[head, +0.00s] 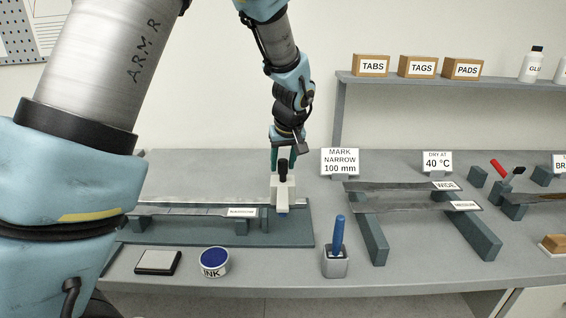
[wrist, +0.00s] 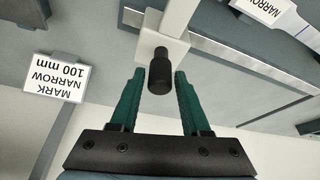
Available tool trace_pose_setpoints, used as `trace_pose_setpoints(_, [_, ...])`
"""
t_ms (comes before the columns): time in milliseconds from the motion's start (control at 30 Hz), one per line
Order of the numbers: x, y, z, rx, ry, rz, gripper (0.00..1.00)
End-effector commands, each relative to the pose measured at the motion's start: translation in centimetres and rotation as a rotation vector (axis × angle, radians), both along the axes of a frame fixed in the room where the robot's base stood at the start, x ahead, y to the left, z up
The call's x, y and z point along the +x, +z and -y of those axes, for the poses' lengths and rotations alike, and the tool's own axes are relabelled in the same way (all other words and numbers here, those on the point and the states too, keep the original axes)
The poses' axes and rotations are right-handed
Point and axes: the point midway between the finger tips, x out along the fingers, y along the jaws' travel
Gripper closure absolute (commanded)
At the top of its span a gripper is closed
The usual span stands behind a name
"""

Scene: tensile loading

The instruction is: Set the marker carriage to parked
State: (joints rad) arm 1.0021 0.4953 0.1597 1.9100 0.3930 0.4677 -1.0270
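The marker carriage (head: 285,193) is a white block with a black knob on top. It stands at the right end of the flat grey marking base (head: 298,236), over its rail. In the wrist view the black knob (wrist: 160,74) shows at the end of the white carriage body (wrist: 172,43). My gripper (head: 283,160) is above the carriage, and its teal fingers (wrist: 158,78) are open on either side of the knob. A gap shows between each finger and the knob. A strip with a label (head: 242,212) lies on the base left of the carriage.
A sign (head: 340,162) reading "MARK NARROW 100 mm" stands right of the carriage. An ink pot (head: 214,262), a dark-framed pad (head: 158,262) and a blue-handled tool in a holder (head: 335,260) stand in front. Labelled strips (head: 400,204) lie on rails (head: 374,240) to the right.

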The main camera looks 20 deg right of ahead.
Motion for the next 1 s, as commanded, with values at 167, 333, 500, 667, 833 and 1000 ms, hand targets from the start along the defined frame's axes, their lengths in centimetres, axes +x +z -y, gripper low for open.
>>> trace_pose_setpoints(167, [-0.01, 0.02, 0.00, 0.000, 0.000, 0.000, 0.74])
trace_pose_setpoints(333, [-0.01, 0.03, 0.01, 0.000, 0.000, 0.000, 0.94])
trace_pose_setpoints(500, [-0.01, 0.03, 0.01, 0.000, 0.000, 0.000, 1.00])
trace_pose_setpoints(667, [-0.02, 0.04, 0.01, 0.000, 0.000, 0.000, 1.00])
trace_pose_setpoints(833, [-0.02, 0.04, 0.01, 0.000, 0.000, 0.000, 1.00])
trace_pose_setpoints(1000, [-0.02, 0.04, 0.01, 0.000, 0.000, 0.000, 1.00])
